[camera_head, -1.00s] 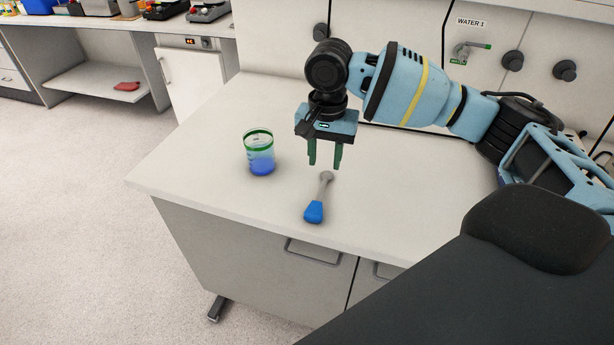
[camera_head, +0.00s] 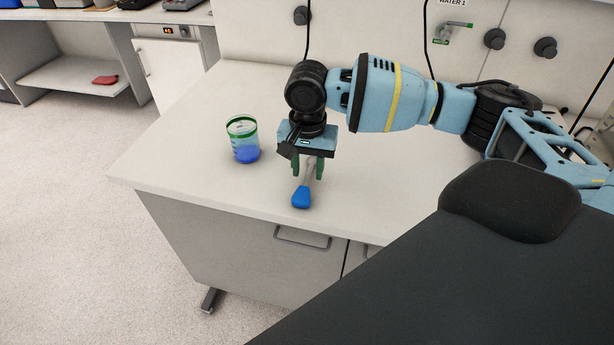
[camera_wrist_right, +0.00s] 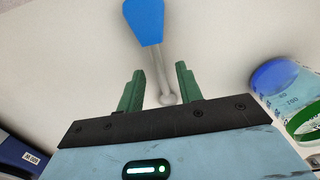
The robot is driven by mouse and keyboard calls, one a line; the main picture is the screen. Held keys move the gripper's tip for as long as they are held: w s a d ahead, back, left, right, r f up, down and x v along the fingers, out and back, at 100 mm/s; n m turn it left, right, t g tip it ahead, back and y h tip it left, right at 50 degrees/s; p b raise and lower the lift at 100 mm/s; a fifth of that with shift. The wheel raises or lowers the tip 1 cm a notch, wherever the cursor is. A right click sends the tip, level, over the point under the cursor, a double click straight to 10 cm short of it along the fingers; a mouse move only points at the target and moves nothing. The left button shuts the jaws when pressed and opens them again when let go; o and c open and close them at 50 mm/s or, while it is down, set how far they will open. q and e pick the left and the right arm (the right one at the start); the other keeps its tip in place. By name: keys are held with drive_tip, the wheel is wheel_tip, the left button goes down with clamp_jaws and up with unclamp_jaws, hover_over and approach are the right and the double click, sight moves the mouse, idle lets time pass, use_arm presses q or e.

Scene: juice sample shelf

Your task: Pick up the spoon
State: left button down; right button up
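The spoon lies on the white counter, with its blue handle (camera_head: 301,197) toward the counter's front edge and its grey shaft running back under my right gripper. My right gripper (camera_head: 308,176) points down over the grey part of the spoon, its green fingers apart. In the right wrist view, the spoon's blue end (camera_wrist_right: 145,20) is at the top and its grey shaft runs down between the open fingers (camera_wrist_right: 158,82), with nothing gripped. Whether the fingertips touch the counter cannot be told. My left gripper is not in view.
A clear beaker with a green rim and blue liquid (camera_head: 243,140) stands on the counter left of my right gripper. It also shows in the right wrist view (camera_wrist_right: 285,88). A water tap (camera_head: 450,35) is on the back wall.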

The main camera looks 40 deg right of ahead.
drive_tip(key=shift+f, duration=0.6)
clamp_jaws()
drive_tip(key=shift+r, duration=0.1)
